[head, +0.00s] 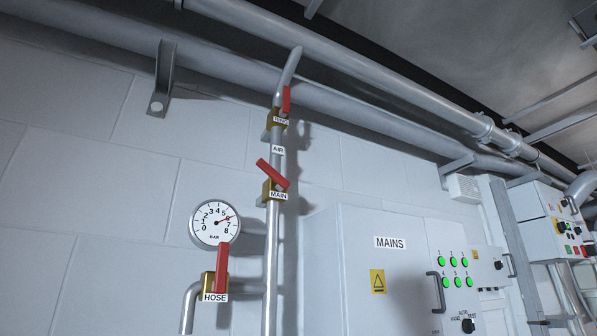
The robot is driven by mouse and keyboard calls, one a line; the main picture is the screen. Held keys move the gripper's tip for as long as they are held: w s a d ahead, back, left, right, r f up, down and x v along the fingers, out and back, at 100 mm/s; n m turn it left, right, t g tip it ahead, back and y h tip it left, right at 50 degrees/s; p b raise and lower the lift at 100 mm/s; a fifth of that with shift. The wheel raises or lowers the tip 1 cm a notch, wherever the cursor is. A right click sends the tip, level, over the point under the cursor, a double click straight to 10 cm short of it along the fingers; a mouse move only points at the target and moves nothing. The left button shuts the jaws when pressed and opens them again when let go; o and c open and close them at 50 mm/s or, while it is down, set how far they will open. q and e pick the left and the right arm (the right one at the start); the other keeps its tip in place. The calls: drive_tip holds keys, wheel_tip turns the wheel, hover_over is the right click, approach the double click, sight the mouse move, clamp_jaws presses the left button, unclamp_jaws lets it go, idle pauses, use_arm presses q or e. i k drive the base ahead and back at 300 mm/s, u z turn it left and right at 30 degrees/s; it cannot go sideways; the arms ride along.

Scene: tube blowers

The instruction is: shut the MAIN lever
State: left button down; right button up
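The MAIN lever (272,174) is a red handle on a brass valve (275,190) with a white MAIN label, on the vertical grey pipe in the head view. The handle is tilted, running from upper left to lower right, neither in line with the pipe nor square across it. Above it, the RING lever (286,99) stands upright along the pipe. Below left, the HOSE lever (222,269) also stands upright. Neither of my grippers shows in the head view.
A round BAR gauge (214,222) sits left of the pipe, its needle between 6 and 7. A grey MAINS cabinet (350,280) with green lights stands at the right. Large pipes (370,100) run along the ceiling. The wall left of the gauge is bare.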

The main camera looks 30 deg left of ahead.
sight(282, 184)
drive_tip(key=z, duration=1.75)
drive_tip(key=i, duration=2.3)
drive_tip(key=u, duration=3.5)
